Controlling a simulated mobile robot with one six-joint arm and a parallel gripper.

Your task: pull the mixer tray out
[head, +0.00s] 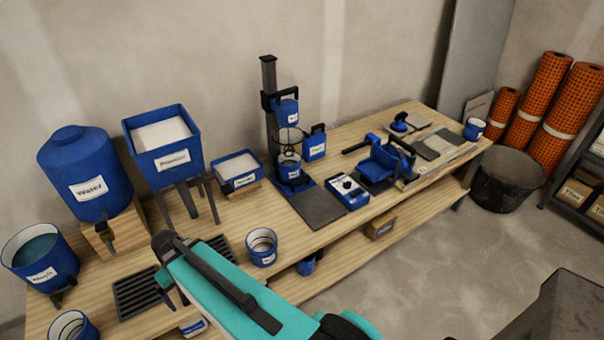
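The mixer stands at the back middle of the bench, with a black column (269,95), a blue motor head (286,112) and a wire whisk (289,138) below it. A blue labelled cup (289,166) stands under the whisk on a blue tray-like base (304,183). A flat dark grey plate (320,208) lies in front of that base. I cannot tell which part is the sliding tray. My gripper (168,284) hangs over the slotted grate at the left, well apart from the mixer. My teal arm partly hides it, and its opening is unclear.
Left are a water tank (85,175), a powder hopper (163,143), a blue bin (237,170) and a slotted grate (140,294). An empty cup (262,246) stands near the front edge. A blue box (346,191) and clamp tool (383,161) are right of the mixer.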

